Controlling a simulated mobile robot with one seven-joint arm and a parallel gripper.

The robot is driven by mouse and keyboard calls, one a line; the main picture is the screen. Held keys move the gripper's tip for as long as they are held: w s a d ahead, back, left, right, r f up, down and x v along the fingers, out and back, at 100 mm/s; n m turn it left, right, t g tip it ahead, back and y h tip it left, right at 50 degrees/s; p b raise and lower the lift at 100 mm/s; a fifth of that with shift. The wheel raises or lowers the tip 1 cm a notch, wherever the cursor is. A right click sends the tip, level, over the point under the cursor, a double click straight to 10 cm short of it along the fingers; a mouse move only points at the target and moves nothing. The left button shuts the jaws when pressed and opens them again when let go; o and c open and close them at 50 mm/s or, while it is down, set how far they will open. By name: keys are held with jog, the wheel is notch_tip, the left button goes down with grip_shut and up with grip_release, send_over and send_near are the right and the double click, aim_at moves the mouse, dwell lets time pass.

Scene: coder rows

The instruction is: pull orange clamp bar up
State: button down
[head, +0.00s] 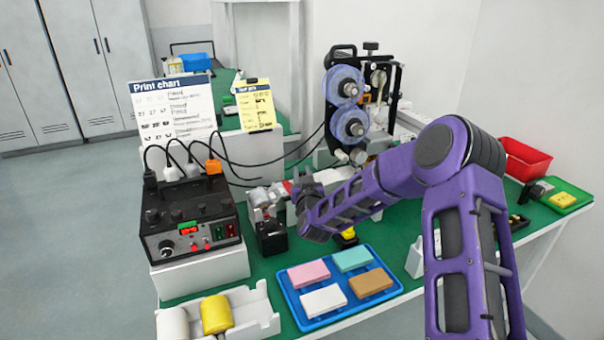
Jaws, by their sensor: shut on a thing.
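My purple arm reaches in from the right, and my gripper (303,180) is at the small grey and white mechanism (262,197) in the middle of the green bench. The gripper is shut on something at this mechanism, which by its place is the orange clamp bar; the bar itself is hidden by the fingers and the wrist. A small red part (287,187) shows just left of the fingers. I cannot tell whether it belongs to the bar, or how far up the bar stands.
A black control box (187,225) with cables stands left of the gripper. A blue tray (318,318) with coloured blocks lies in front. A coder with blue reels (345,85) stands behind. A red bin (524,158) and green tray (584,199) are at right.

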jog(key=shift+r, duration=0.85)
jog(key=c, duration=0.7)
grip_release()
jog(key=shift+o, duration=0.2)
jog(key=shift+s, duration=0.15)
jog(key=s+d, duration=0.2)
jog(key=s, duration=1.5)
jog(key=shift+d, duration=0.2)
jog(key=shift+w, duration=0.1)
